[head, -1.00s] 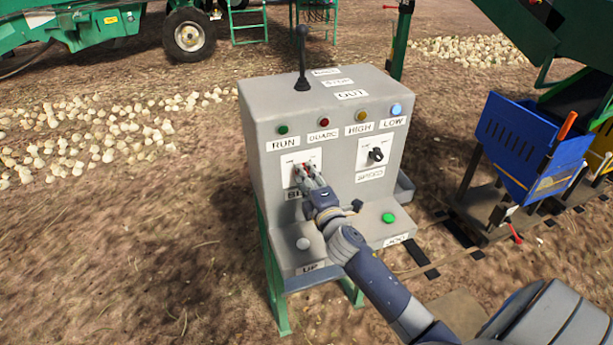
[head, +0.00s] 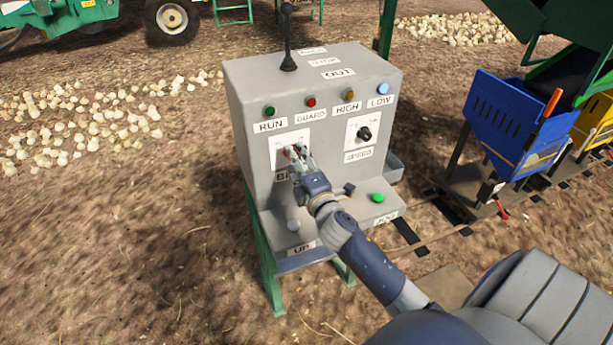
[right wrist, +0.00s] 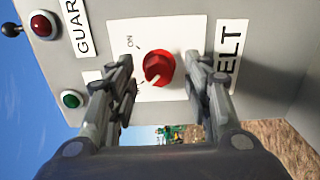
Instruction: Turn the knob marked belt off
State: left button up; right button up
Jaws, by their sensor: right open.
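The red belt knob (right wrist: 159,68) sits on a white plate (right wrist: 150,28) on the grey control box. In the right wrist view it has a white pointer line slanting to the lower left, and ON is printed above and left of it. The BELT label (right wrist: 229,60) is to its right, partly covered by a finger. My right gripper (right wrist: 160,62) is open, with one finger on each side of the knob; I cannot tell whether they touch it. In the head view my right gripper (head: 298,155) partly hides the knob (head: 291,151). My left gripper is not in view.
The control box (head: 240,110) also carries a black speed knob (head: 364,133), a lever (head: 287,40), several lamps, a green button (head: 377,197) and a pale button (head: 293,225). A blue bin (head: 500,120) stands to the right. Onions lie on the ground at left.

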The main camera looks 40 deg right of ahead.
jog(key=v, duration=1)
jog(key=shift+s, duration=0.25)
jog(key=shift+a, duration=0.15)
